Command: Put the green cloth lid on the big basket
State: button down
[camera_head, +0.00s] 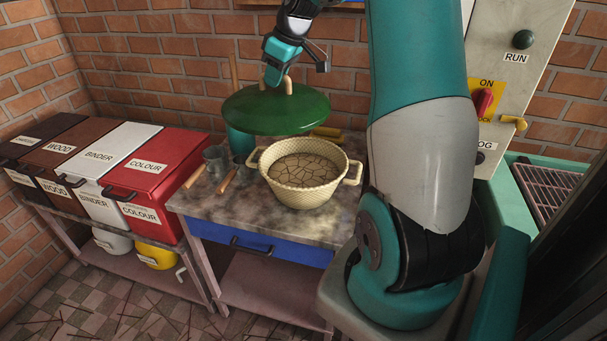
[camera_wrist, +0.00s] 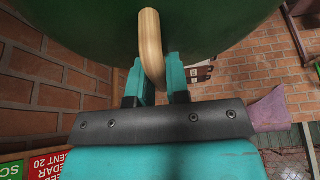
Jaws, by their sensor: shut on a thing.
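The green round lid (camera_head: 260,112) hangs in the air behind and above the big basket. A light wooden loop handle (camera_head: 287,86) stands on its top. My gripper (camera_head: 275,82) is shut on this handle. In the wrist view the handle (camera_wrist: 152,50) passes between the teal fingers (camera_wrist: 158,82), and the lid's green surface (camera_wrist: 80,35) fills the top of the picture. The big basket (camera_head: 304,186) is cream and woven, with two side handles. It stands upright on the worktop, uncovered, with a cracked brown content (camera_head: 305,172). The lid is apart from the basket's rim.
Two grey scoops (camera_head: 216,160) with wooden handles lie left of the basket on the stained worktop (camera_head: 225,205). A teal container (camera_head: 240,143) stands behind, partly hidden by the lid. Labelled bins (camera_head: 155,170) stand at the left. A switch panel (camera_head: 505,70) stands at the right.

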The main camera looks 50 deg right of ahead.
jog(key=shift+n, duration=0.5)
jog(key=s+d+r, duration=0.2)
jog(key=s+d, duration=0.1)
jog(key=s+d+r+b, duration=0.1)
jog(key=shift+s+d, duration=0.15)
jog(key=shift+d, duration=0.1)
notch_tip(320, 180, down, 19)
jog(key=p, duration=0.1)
jog(key=shift+s+f+y, duration=0.15)
jog(key=shift+f+y, duration=0.05)
jog(key=shift+y, duration=0.1)
jog(key=shift+f, duration=0.15)
jog(key=c, duration=1.1)
grip_release()
